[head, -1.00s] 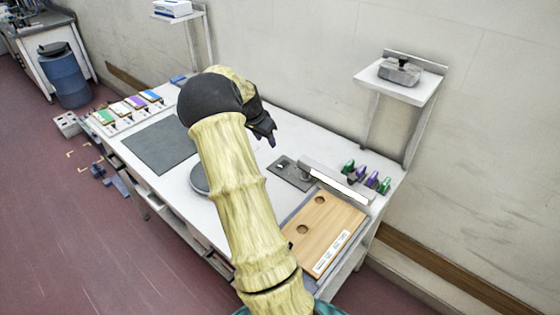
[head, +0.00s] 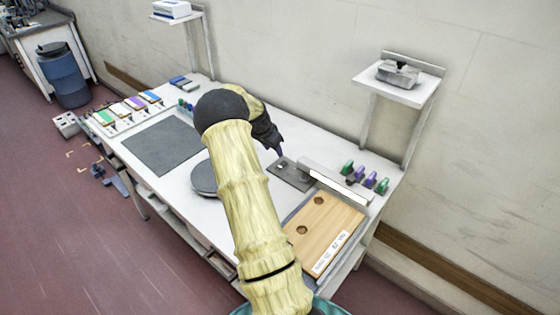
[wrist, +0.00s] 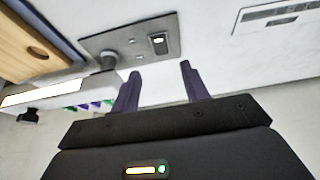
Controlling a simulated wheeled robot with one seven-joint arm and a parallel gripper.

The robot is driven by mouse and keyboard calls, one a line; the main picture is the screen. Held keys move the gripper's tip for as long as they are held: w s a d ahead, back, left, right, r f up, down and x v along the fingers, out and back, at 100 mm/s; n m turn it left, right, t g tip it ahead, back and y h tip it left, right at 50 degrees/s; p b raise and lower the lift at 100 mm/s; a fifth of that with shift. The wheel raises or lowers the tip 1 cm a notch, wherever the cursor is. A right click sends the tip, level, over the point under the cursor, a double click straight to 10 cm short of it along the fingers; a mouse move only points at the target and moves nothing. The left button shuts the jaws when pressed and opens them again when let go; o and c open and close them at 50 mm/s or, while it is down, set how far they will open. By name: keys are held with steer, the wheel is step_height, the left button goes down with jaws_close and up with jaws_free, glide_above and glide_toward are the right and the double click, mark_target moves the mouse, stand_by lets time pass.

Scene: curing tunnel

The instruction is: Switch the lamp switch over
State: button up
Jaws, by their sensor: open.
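The lamp switch is a small dark rocker with a pale lit spot (wrist: 159,43) on a grey plate (wrist: 120,42) in the wrist view. The plate also shows in the head view (head: 291,176), beside the lamp, a bar with a bright white face (head: 340,187); its glowing face is at the left in the wrist view (wrist: 45,92). My gripper (head: 279,151) is over the table by the plate's far left corner. In the wrist view my gripper (wrist: 160,72) has its two dark purple fingers apart and empty, with the switch beyond the gap between them, apparently not touched.
A wooden board with holes (head: 325,228) lies in front of the lamp. Green and purple pegs (head: 367,179) stand behind it. A round grey disc (head: 203,179) and a dark mat (head: 160,146) lie to the left. A wall shelf (head: 400,90) rises behind the table.

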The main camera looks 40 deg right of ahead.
mark_target(282, 165)
steer(key=p+x, duration=0.2)
steer(key=x, duration=0.8)
steer(key=shift+f, duration=0.2)
steer(key=shift+c, duration=0.3)
